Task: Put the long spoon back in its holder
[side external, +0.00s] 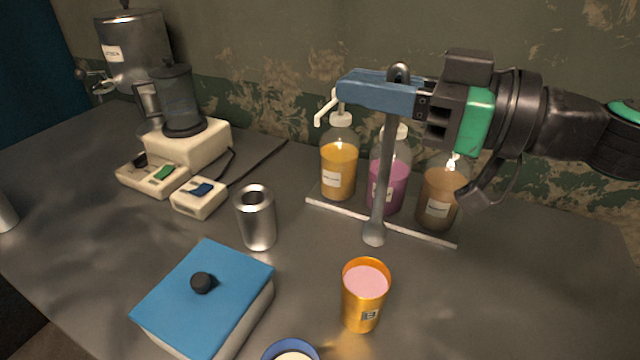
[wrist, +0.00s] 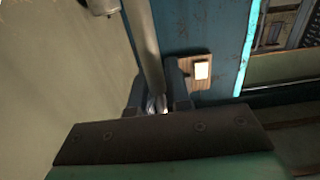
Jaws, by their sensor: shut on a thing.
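The long grey spoon (side external: 386,170) hangs almost upright from my gripper (side external: 375,90), bowl down. My gripper's blue fingers are shut on the upper part of its handle, and the handle top shows above them. The bowl is in front of the bottle rack, behind and above the orange cup in the side view; its exact height cannot be told. In the wrist view the handle (wrist: 144,45) runs between the fingers (wrist: 156,98). An open metal cylinder (side external: 257,220) stands upright to the left of the spoon; it may be the holder, and its inside is mostly hidden.
An orange cup (side external: 364,297) with pink liquid stands at front. Pump bottles (side external: 339,172) stand on a pale tray (side external: 340,208) behind the spoon.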

